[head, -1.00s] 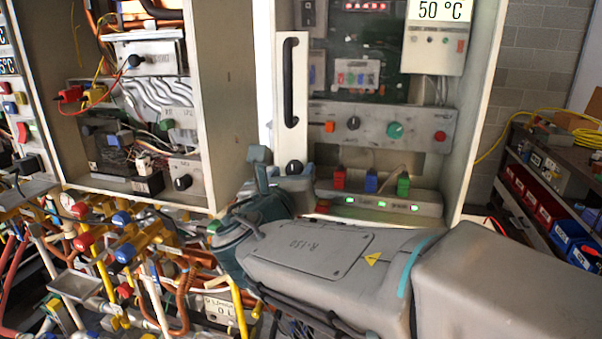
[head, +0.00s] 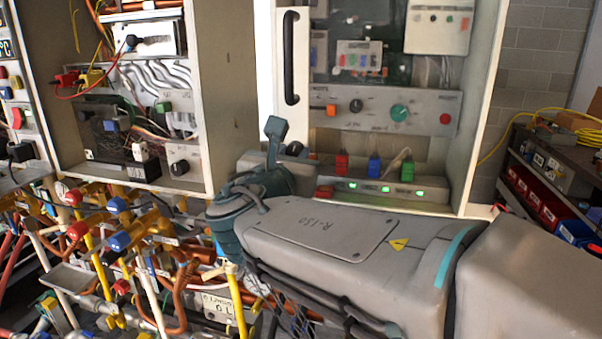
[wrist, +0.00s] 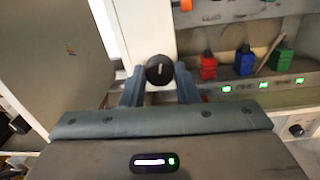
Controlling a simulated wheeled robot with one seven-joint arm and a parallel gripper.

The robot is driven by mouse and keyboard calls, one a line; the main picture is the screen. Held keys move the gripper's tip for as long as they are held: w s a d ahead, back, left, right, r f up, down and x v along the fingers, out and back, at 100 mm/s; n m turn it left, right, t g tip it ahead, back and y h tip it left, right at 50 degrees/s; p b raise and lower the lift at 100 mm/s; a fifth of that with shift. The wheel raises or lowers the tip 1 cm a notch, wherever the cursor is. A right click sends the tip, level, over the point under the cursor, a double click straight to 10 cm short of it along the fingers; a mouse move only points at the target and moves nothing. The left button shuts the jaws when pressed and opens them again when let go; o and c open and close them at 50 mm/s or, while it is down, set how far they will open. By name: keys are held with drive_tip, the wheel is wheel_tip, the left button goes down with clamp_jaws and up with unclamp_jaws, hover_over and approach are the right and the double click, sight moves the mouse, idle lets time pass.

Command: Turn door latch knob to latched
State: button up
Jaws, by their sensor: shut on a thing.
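The black round latch knob (wrist: 160,70) sits low on the white door edge and has a short pale mark, close to upright. In the wrist view, my gripper (wrist: 160,84) has its two blue-grey fingers on either side of it, shut on it. In the head view, my gripper (head: 283,140) is at the bottom of the white door (head: 290,110), below its black handle (head: 291,57). The knob (head: 294,148) is partly hidden there by a finger. The second finger is hard to make out in the head view.
Right of the knob are red, blue and green connectors (head: 374,167) above a strip with green lights. An open cabinet (head: 225,90) stands to the left. Crowded pipes and valves (head: 120,240) fill the lower left. A shelf with bins (head: 550,200) is at right.

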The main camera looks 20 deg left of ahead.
drive_tip(key=shift+f+m+h+b, duration=0.15)
drive_tip(key=shift+m+h+b, duration=0.25)
drive_tip(key=shift+m+b, duration=7.4)
drive_tip(key=shift+b, duration=0.45)
drive_tip(key=o, duration=1)
drive_tip(key=s, duration=0.4)
drive_tip(key=s+d, duration=0.1)
drive_tip(key=s, duration=0.8)
drive_tip(key=shift+s+d+f, duration=0.2)
drive_tip(key=shift+s+f, duration=0.1)
drive_tip(key=shift+s, duration=0.1)
